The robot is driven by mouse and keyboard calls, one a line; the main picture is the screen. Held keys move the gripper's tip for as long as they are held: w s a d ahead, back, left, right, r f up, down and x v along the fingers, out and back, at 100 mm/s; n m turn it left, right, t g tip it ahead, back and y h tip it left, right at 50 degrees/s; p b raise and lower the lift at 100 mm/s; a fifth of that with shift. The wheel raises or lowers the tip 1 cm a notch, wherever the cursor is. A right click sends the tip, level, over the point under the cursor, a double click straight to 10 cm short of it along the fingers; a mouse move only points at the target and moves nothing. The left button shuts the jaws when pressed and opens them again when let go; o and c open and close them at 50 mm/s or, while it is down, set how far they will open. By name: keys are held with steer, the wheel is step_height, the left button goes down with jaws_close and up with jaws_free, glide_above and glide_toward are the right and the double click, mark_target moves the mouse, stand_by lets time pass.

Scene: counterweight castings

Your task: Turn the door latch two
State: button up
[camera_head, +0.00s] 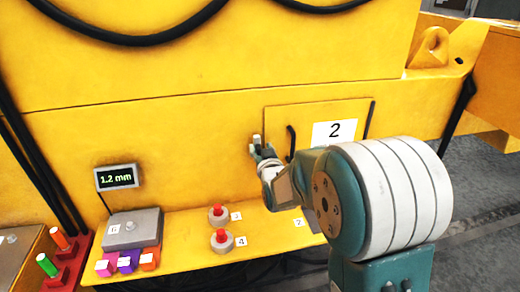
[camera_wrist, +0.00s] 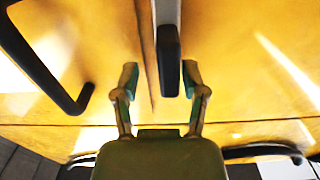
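The yellow door panel (camera_head: 290,113) with a white label 2 (camera_head: 334,132) is set flush in the yellow machine in the head view. The latch, a dark upright bar (camera_wrist: 169,62) with a pale metal part above it, lies between my fingers in the wrist view. In the head view a small pale piece of it (camera_head: 256,139) shows at the door's left edge, largely hidden by my gripper (camera_head: 259,150). My gripper also shows in the wrist view (camera_wrist: 159,76), open, with the right finger closer to the bar; contact cannot be told.
A black door handle (camera_wrist: 52,62) is close at the left in the wrist view. Below the door, a yellow ledge (camera_head: 188,231) holds red-topped knobs (camera_head: 218,214), a grey box (camera_head: 131,229) and coloured blocks (camera_head: 128,261). A display (camera_head: 117,177) reads 1.2 mm.

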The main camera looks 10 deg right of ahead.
steer(key=c, duration=0.4)
steer(key=shift+s+a, duration=0.1)
steer(key=shift+a, duration=0.2)
jaws_close()
steer(key=shift+a, duration=0.25)
